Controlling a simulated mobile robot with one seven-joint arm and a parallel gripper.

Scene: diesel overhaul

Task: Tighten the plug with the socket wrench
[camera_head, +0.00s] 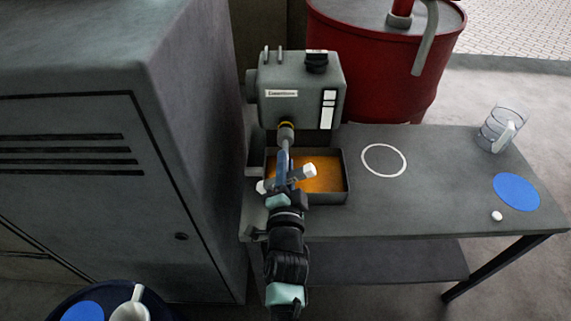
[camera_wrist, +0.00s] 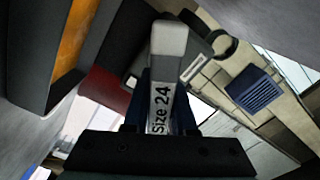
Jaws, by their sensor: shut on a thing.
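The grey machine housing (camera_head: 300,88) stands at the back left of the table. My gripper (camera_head: 284,187) is shut on the handle, in front of the housing and over the tray. In the wrist view the handle (camera_wrist: 168,45), marked "Size 24", stands between the fingers. Whether the socket is fully seated cannot be told.
A dark tray (camera_head: 336,198) with orange liquid lies under the wrench. A white ring (camera_head: 384,159), a clear jug (camera_head: 501,129), a blue disc (camera_head: 516,192) and a small white piece (camera_head: 497,216) are to the right. A grey cabinet (camera_head: 190,170) stands close left; a red drum (camera_head: 385,60) stands behind.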

